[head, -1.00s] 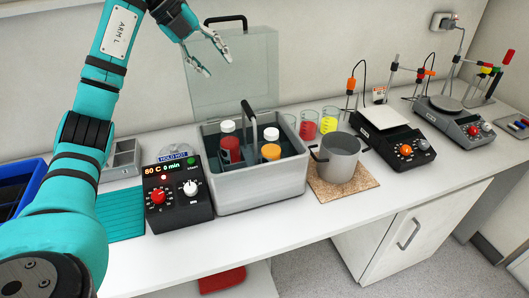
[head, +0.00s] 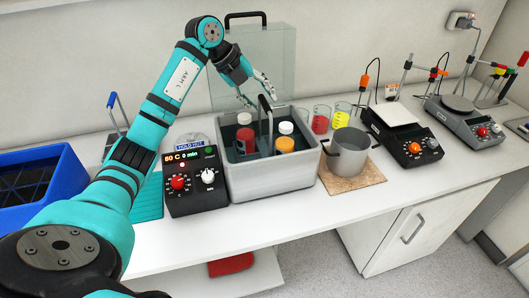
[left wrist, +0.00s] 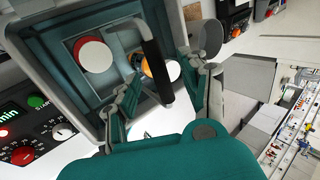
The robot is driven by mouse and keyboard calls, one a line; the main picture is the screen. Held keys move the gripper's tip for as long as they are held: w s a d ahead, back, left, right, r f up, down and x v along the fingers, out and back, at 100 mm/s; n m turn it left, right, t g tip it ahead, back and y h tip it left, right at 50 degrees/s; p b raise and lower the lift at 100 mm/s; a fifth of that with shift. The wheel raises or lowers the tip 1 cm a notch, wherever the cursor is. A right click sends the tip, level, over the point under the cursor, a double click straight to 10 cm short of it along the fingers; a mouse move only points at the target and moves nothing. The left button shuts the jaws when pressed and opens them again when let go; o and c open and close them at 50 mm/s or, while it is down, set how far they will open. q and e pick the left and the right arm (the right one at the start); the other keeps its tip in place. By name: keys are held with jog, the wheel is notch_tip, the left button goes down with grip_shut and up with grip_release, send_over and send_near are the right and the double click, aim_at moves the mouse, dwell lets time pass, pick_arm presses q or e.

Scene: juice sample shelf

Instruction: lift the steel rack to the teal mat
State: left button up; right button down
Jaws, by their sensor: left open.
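The steel rack stands in the grey water bath (head: 270,185); its dark upright handle (head: 270,128) rises above the bottles. It holds several bottles, among them a red one (head: 246,140) and an orange one (head: 285,145). The rack's lower part is hidden by the bath walls. My left gripper (head: 261,97) is open, just above and beside the handle top. In the left wrist view the black handle (left wrist: 155,65) appears between the open fingers; contact cannot be told. The teal mat (head: 148,198) lies left of the control box, partly covered by my left arm.
The bath's clear lid (head: 285,70) stands open behind. Beakers (head: 321,120) stand behind the pot. A blue bin (head: 40,200) is far left.

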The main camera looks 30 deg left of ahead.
pick_arm(q)
jog(key=shift+p+x, duration=0.3)
jog(key=shift+x, duration=0.9)
jog(key=shift+w+d+f, duration=0.1)
jog(key=shift+f, duration=0.15)
jog(key=shift+c, duration=0.5)
jog(key=c, duration=0.7)
grip_shut()
pick_arm(e)
jog(key=shift+s+d+r, duration=0.1)
jog(key=shift+s+r, duration=0.45)
jog(key=shift+s, duration=0.25)
